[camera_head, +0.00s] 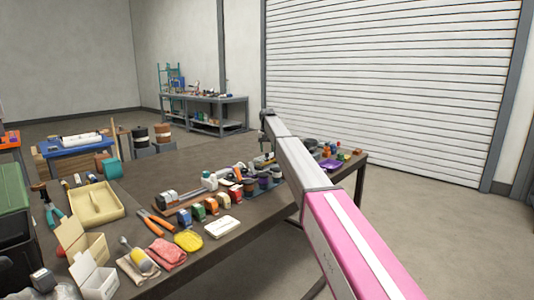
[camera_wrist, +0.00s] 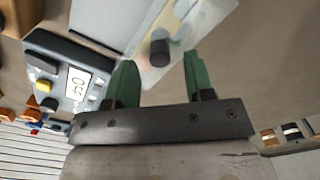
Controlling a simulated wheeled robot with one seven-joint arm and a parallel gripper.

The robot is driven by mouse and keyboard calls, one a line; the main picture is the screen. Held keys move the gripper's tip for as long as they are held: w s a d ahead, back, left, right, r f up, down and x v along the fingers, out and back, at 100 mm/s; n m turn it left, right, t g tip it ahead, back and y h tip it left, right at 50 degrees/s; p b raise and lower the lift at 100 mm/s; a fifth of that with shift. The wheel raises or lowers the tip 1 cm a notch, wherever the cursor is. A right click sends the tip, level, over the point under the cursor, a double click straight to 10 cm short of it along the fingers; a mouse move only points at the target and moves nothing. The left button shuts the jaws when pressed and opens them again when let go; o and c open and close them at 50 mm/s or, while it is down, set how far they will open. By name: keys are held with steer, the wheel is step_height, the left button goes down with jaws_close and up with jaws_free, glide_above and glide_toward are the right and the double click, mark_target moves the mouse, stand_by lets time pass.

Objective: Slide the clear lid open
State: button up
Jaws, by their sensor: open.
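My gripper (camera_wrist: 159,58) is open in the wrist view, its two green fingers apart. A dark round knob (camera_wrist: 159,50) shows between the fingertips, and nothing shows clamped. I cannot tell how far beyond the fingertips the knob is. The knob sits on a pale, see-through panel (camera_wrist: 203,17) that looks like the clear lid. Yellowish shapes show through it.
A grey device (camera_wrist: 62,68) with a small display and several buttons lies left of the fingers. In the head view, the dark workbench (camera_head: 150,170) holds a cream tray (camera_head: 96,204), orange-handled pliers (camera_head: 150,222) and several small items. A bare stretch lies at the bench's back.

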steer(key=shift+f, duration=0.95)
jaws_close()
steer(key=s+d, duration=0.4)
steer(key=d, duration=0.1)
steer(key=shift+s+d, duration=0.2)
steer(key=shift+d, duration=0.1)
jaws_free()
